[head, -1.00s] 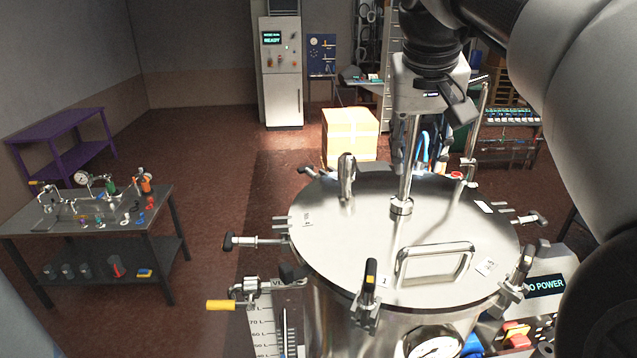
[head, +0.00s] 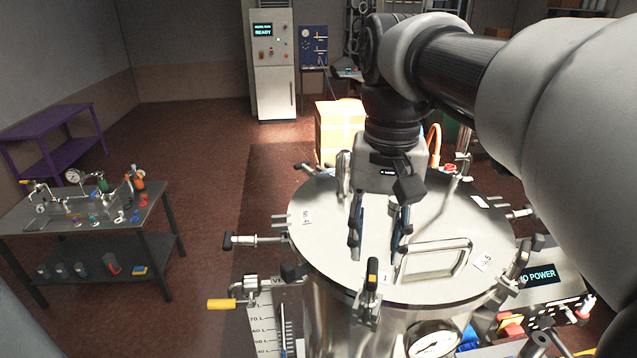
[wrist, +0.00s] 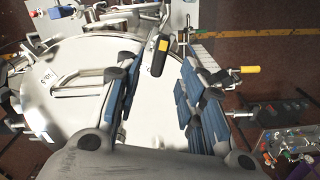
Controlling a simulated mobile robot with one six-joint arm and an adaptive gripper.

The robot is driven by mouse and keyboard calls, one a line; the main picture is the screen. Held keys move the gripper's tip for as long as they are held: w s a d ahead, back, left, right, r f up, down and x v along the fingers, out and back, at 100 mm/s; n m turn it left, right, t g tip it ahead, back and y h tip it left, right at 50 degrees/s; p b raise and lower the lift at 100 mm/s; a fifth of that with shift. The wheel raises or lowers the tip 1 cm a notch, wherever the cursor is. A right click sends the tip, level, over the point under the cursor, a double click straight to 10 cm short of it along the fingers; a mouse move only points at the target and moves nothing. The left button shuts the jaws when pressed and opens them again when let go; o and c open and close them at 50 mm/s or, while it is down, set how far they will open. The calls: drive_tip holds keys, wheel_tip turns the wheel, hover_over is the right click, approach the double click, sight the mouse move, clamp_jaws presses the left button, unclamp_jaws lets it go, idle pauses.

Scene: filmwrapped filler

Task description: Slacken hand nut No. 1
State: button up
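Hand nut No. 1 (head: 371,276), a black handle with a yellow mark, stands on a clamp at the front rim of the round steel lid (head: 330,250). A small white label "1" (head: 386,278) is beside it. In the wrist view the nut (wrist: 160,52) shows at the top, in line with the gap between the fingers. My gripper (head: 379,245) is open and empty, its blue-padded fingers pointing down over the lid, behind the nut. The open gripper (wrist: 157,78) also shows in the wrist view. The nut appears apart from both fingers.
A lid handle (head: 435,257) rises just right of my gripper. A yellow-handled valve (head: 222,304) sticks out at the front left. A workbench (head: 140,225) with fittings stands further left.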

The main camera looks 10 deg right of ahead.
sight(372, 269)
drive_tip(key=shift+f, duration=2.75)
drive_tip(key=shift+c, duration=0.3)
clamp_jaws()
